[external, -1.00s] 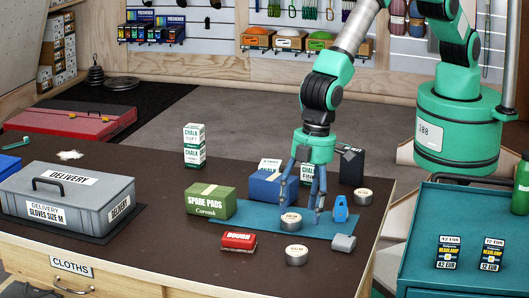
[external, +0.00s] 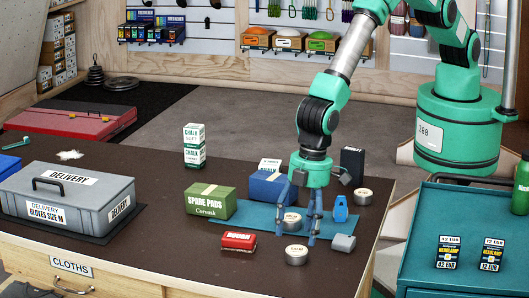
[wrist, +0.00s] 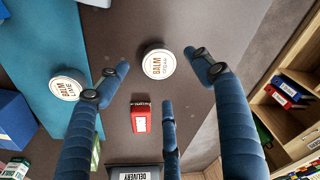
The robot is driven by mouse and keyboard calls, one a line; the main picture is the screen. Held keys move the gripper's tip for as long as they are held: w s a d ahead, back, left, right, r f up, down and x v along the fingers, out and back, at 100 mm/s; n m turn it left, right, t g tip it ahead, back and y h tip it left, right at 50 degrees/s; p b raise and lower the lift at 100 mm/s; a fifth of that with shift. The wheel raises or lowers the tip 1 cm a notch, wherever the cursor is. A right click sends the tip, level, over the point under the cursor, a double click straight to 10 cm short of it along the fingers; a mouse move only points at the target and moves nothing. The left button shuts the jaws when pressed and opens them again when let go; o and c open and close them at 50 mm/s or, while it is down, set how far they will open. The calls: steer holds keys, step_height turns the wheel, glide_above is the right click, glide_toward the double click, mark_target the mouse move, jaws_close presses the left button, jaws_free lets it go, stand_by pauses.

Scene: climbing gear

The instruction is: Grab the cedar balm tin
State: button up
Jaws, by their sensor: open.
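A round white-topped balm tin (external: 296,255) stands on the dark tabletop in front of the blue mat. In the wrist view this tin (wrist: 158,63) lies between and just beyond my spread fingertips. A second balm tin (external: 291,221) is on the mat, partly behind my fingers; in the wrist view it is the tin (wrist: 67,86) at left, outside the fingers. A third tin (external: 362,197) stands at the back right. The small label words are too unclear to tell which is cedar. My gripper (external: 300,236) is open and empty, above the mat's front edge.
A red box (external: 238,241) lies left of the front tin, and a grey block (external: 343,243) right of it. A blue tag-like item (external: 340,208) stands on the mat (external: 235,222). A green spare pads box (external: 209,201) and a blue box (external: 268,187) stand behind.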

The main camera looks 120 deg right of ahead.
mark_target(297, 250)
steer(key=shift+w+f, duration=0.2)
steer(key=shift+f, duration=1)
steer(key=shift+w+f, duration=0.15)
steer(key=shift+f, duration=1.05)
steer(key=c, duration=1.3)
